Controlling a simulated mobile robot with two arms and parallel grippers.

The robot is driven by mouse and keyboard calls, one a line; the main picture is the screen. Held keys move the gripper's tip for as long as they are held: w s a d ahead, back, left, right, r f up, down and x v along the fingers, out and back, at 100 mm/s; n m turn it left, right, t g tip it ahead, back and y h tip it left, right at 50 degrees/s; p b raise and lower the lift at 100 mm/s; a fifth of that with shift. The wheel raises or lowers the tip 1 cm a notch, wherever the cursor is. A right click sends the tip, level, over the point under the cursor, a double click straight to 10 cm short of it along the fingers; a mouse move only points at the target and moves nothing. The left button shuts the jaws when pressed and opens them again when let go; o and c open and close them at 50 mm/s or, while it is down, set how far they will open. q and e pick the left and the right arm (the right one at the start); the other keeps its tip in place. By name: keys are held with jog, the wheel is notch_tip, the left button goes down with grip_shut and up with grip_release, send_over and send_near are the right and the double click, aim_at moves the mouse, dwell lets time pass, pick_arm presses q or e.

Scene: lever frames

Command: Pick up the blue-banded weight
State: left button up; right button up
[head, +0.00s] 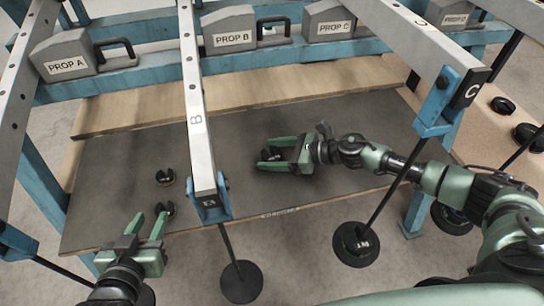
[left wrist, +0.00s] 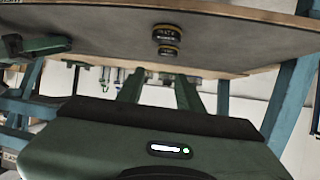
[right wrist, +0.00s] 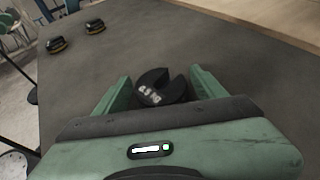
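A dark slotted weight (right wrist: 162,88) with pale lettering lies on the grey mat between the fingers of my right gripper (right wrist: 158,90). No blue band can be made out on it from above. The right fingers are open, with a gap on the left side and the right finger close to the weight. The weight (head: 270,154) and right gripper (head: 285,155) also show in the head view. Two more dark weights, one behind (head: 165,177) and one in front (head: 165,209), sit further left. My left gripper (head: 147,226) is open and empty near the front weight.
Metal beams cross above the table; beam B (head: 197,120) hangs between my grippers. Hanging rods carry dark discs, one (head: 241,282) in front of the table and one (head: 357,244) below my right arm. Prop blocks (head: 235,34) line the blue rear rail. More dark weights (head: 527,136) stand far right.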

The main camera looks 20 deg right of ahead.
jog(key=shift+w+r, duration=0.1)
grip_shut()
jog(key=shift+r, duration=0.15)
